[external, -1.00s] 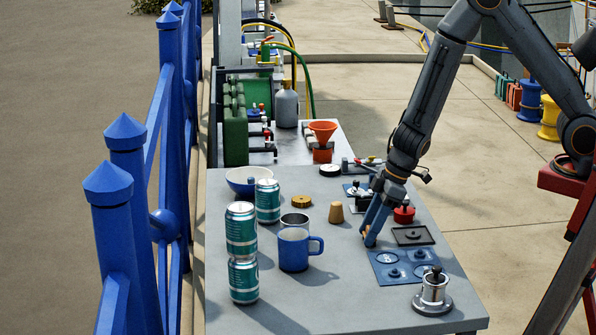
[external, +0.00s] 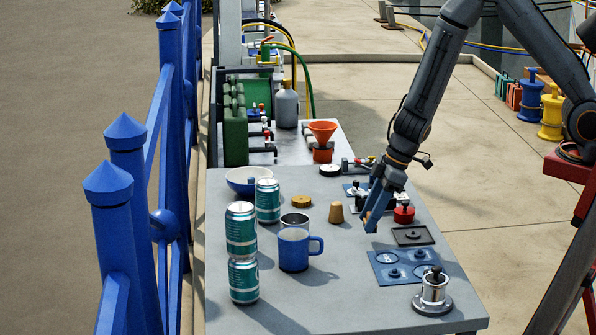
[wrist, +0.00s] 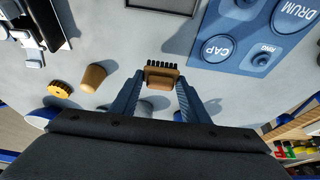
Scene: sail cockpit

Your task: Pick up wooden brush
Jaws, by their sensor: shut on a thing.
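The wooden brush (wrist: 162,78) has a brown wooden body and a row of dark bristles. In the wrist view it sits between the fingertips of my gripper (wrist: 161,86), which is shut on it. In the external view my gripper (external: 374,218) hangs a little above the grey table, near its middle. A small brown part of the brush (external: 371,222) shows between the blue fingers; the rest is hidden by them.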

